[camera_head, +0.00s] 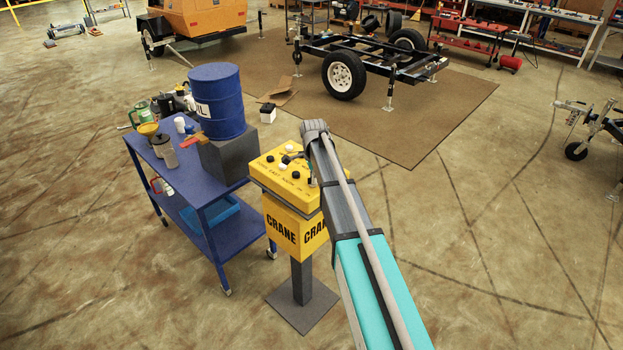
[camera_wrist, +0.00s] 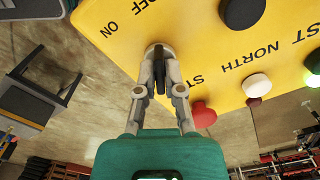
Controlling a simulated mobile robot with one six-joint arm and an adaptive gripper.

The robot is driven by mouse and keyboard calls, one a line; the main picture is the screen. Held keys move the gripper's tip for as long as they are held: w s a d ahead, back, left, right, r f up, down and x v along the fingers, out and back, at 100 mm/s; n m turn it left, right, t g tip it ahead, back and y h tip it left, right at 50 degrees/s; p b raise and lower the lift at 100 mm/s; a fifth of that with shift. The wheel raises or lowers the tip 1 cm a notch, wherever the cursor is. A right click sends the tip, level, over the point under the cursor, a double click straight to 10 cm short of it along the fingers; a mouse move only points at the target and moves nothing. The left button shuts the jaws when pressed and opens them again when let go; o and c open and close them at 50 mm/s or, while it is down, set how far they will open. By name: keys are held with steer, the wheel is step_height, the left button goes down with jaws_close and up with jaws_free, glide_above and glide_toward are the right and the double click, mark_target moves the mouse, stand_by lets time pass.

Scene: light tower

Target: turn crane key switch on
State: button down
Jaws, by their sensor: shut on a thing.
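The yellow crane control box (camera_head: 270,170) stands on a grey post, with "CRANE" lettering on its sides. Its yellow panel (camera_wrist: 205,50) fills the upper right of the wrist view, upside down. The labels "ON" and "OFF" show beside the key switch (camera_wrist: 150,49), which has a pale round base. My gripper (camera_wrist: 159,75) is shut on the black key (camera_wrist: 160,76) at the panel's edge. The fingers cover part of the switch, so I cannot tell its exact setting. In the head view my arm hides the right side of the box and most of the gripper.
A red button (camera_wrist: 203,114), a white button (camera_wrist: 257,85) and black buttons sit on the panel near my fingers. A blue cart (camera_head: 210,185) with a blue drum (camera_head: 217,100) stands close at the left.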

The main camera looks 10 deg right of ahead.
steer(key=shift+s+d, duration=0.1)
steer(key=shift+s, duration=0.05)
steer(key=c, duration=0.8)
jaws_free()
steer(key=shift+o, duration=0.2)
steer(key=shift+r, duration=0.15)
